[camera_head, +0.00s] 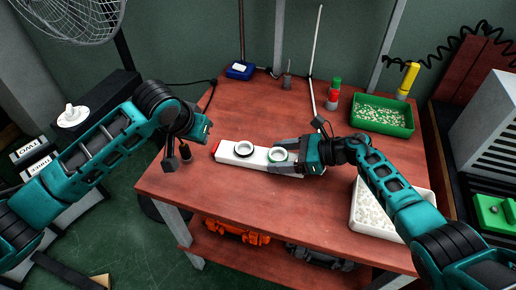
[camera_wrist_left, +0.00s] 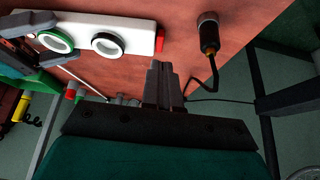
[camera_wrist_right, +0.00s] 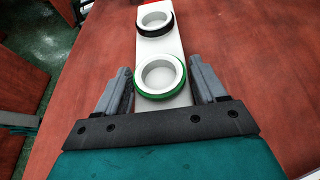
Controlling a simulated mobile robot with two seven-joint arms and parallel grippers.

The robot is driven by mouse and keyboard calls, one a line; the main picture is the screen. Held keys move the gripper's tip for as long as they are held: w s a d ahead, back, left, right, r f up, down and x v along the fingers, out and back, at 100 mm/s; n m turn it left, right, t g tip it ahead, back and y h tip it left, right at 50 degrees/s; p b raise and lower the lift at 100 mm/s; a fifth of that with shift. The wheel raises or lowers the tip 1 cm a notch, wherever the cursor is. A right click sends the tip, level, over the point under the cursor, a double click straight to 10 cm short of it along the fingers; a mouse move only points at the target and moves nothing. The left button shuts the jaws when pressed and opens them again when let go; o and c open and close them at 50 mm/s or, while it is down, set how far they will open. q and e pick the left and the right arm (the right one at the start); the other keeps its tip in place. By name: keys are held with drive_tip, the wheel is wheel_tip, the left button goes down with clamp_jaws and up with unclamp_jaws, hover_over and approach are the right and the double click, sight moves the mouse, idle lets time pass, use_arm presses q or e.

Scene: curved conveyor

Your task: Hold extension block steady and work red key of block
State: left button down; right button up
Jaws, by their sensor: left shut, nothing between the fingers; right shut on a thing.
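The extension block is a long white bar (camera_head: 228,153) lying on the red-brown table, with a black-ringed and a green-ringed round socket on top. Its red key (camera_head: 217,147) is at the left end, and it also shows in the left wrist view (camera_wrist_left: 160,41). My right gripper (camera_head: 285,157) is shut on the block at its green-ringed end, one finger along each side, as the right wrist view shows (camera_wrist_right: 163,82). My left gripper (camera_head: 171,162) is shut and empty, to the left of the red key and apart from it. Its closed fingers show in the left wrist view (camera_wrist_left: 166,84).
A black plug on a cable (camera_head: 186,153) stands on the table beside my left fingers. A green tray (camera_head: 382,130) and a white tray (camera_head: 364,229) hold small pieces at the right. The table's front middle is clear.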

use_arm(q)
drive_tip(key=shift+a, duration=0.1)
drive_tip(key=g+h, duration=0.2)
drive_tip(key=h, duration=0.2)
approach(215, 150)
drive_tip(key=a, duration=0.1)
drive_tip(key=a+r, duration=0.1)
drive_tip(key=a, duration=0.1)
drive_tip(key=shift+w+a, duration=0.25)
drive_tip(key=shift+w+a+r+h, duration=0.15)
drive_tip(key=shift+a+r+h, duration=0.2)
drive_tip(key=shift+h, duration=0.15)
drive_tip(key=x, duration=1)
